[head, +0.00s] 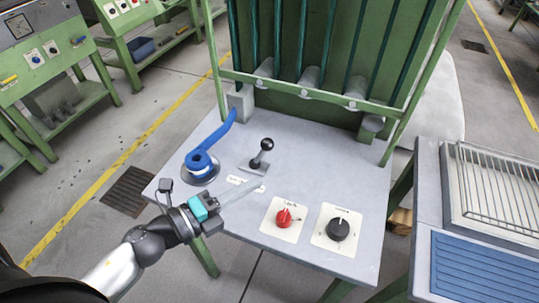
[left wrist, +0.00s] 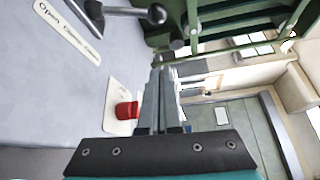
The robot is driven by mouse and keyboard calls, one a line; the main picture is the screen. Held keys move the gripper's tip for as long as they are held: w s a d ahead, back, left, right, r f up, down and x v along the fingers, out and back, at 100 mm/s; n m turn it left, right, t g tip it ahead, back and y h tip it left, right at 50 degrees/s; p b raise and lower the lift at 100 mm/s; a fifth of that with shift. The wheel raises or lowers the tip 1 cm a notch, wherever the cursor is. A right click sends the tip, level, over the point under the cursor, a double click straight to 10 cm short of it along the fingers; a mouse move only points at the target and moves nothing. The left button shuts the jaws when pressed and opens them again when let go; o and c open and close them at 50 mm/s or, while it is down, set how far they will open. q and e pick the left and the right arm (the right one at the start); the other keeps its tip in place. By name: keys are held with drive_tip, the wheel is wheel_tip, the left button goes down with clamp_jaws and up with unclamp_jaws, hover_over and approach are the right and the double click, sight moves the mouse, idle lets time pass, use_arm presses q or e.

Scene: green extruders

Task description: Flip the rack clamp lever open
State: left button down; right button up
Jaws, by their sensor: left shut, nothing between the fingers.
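The small lever with a black ball knob (head: 267,144) stands on a grey base plate (head: 254,165) on the table, its shaft leaning up and to the right. Its knob also shows at the top of the left wrist view (left wrist: 157,14). A white label (left wrist: 68,28) beside it has "Open" at one end; the rest is hard to read. My left gripper (head: 262,183) is shut and empty, its thin fingers in front of the lever, near the label and apart from the knob. The closed fingers also show in the left wrist view (left wrist: 160,95). My right gripper is not in view.
A blue lever (head: 217,138) on a round base stands left of the small lever. A red knob (head: 284,217) and a black knob (head: 337,229) sit at the table's front. A green rack frame (head: 310,92) rises behind. A bench with a blue grille (head: 480,265) is at right.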

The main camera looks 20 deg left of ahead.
sight(261, 154)
use_arm(q)
drive_tip(key=p+x, duration=0.1)
drive_tip(key=x, duration=0.8)
drive_tip(key=shift+w, duration=0.2)
drive_tip(key=a, duration=0.1)
drive_tip(key=a+b, duration=0.1)
drive_tip(key=a, duration=0.1)
drive_tip(key=shift+w+r, duration=0.2)
drive_tip(key=shift+w, duration=0.15)
drive_tip(key=shift+w+a+r, duration=0.1)
drive_tip(key=shift+a+r, duration=0.05)
drive_tip(key=shift+a, duration=0.25)
drive_tip(key=shift+a, duration=0.1)
